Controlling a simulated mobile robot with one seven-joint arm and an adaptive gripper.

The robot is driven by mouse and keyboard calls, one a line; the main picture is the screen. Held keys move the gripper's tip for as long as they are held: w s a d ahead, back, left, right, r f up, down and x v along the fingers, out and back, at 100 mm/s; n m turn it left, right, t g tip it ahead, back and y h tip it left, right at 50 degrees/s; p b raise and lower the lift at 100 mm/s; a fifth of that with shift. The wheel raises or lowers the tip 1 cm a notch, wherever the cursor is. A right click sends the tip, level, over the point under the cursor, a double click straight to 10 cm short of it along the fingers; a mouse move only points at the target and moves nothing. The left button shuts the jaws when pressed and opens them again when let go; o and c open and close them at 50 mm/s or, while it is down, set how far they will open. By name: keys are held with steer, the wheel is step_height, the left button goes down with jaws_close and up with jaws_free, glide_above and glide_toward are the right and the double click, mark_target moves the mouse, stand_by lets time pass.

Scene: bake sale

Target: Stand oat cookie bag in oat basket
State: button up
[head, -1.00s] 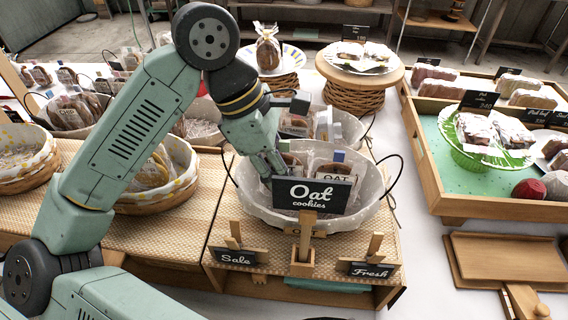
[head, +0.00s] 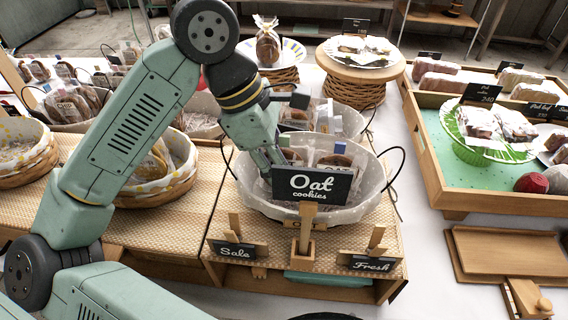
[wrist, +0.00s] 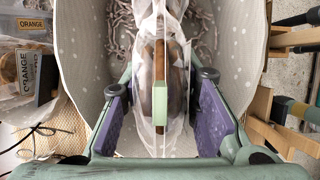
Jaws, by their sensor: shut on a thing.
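My gripper (head: 277,166) is low over the oat basket (head: 352,213), a grey cloth-lined basket with white dots. In the wrist view my gripper (wrist: 162,120) has its purple pads on either side of a clear oat cookie bag (wrist: 160,70), seen edge-on from above, and is shut on it. The bag is upright, with basket lining (wrist: 92,70) around it. Whether its bottom touches the basket floor is hidden. In the head view another clear bag with a brown cookie (head: 337,160) shows behind the black "Oat cookies" sign (head: 312,186), which hides the basket's front middle.
"Sale" (head: 236,250) and "Fresh" (head: 374,263) signs stand in front of the basket. A wire handle (head: 398,165) arches on its right. A basket with packed bags (head: 345,120) is behind. A cloth-lined basket (head: 165,185) stands left.

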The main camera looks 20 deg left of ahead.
steer(key=shift+f+b, duration=0.3)
steer(key=shift+b, duration=0.05)
steer(key=o, duration=0.9)
steer(key=shift+c, duration=0.2)
steer(key=shift+r+p, duration=3)
steer(key=shift+r, duration=3.15)
steer(key=shift+s, duration=0.1)
